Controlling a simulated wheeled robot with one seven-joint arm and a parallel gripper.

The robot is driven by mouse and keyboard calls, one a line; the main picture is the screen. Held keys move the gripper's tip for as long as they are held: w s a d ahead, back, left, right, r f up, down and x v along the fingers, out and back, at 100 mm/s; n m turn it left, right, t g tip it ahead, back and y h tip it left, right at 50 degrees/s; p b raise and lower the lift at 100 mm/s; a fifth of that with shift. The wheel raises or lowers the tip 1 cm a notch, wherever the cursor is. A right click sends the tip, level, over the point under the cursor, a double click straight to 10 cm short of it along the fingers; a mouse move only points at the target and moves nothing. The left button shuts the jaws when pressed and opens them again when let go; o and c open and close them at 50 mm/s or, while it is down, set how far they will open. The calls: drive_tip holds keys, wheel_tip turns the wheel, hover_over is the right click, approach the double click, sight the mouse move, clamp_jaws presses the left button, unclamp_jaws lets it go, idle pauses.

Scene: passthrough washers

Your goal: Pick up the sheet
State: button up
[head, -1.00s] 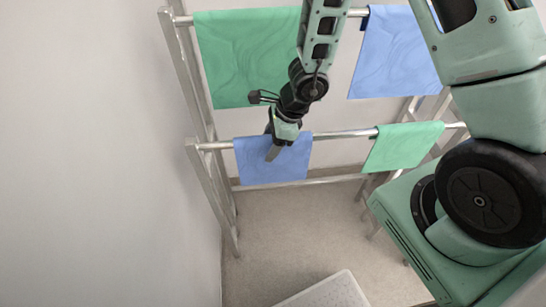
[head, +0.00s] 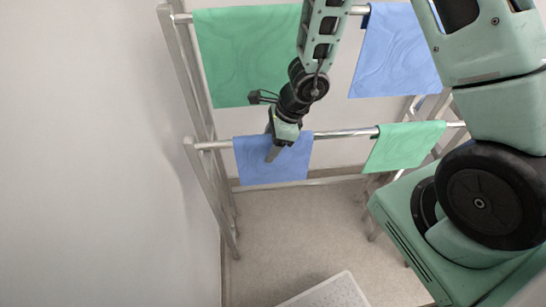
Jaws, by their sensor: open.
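Several sheets hang over the bars of a metal drying rack (head: 340,133). A blue sheet (head: 284,173) hangs on the lower bar at the left. My gripper (head: 273,154) is open and in front of the upper part of this sheet, pointing down; whether it touches the cloth I cannot tell. A large green sheet (head: 235,60) hangs on the upper bar at the left, and a larger blue sheet (head: 393,60) at the upper right. A small green sheet (head: 404,146) hangs on the lower bar at the right. Which sheet the task means is not shown.
A white perforated container (head: 330,292) stands on the floor at the bottom edge. A plain wall (head: 100,150) closes off the left side. The beige floor (head: 290,230) between rack and container is clear.

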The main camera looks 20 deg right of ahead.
drive_tip(key=c, duration=1.3)
drive_tip(key=shift+r, duration=0.15)
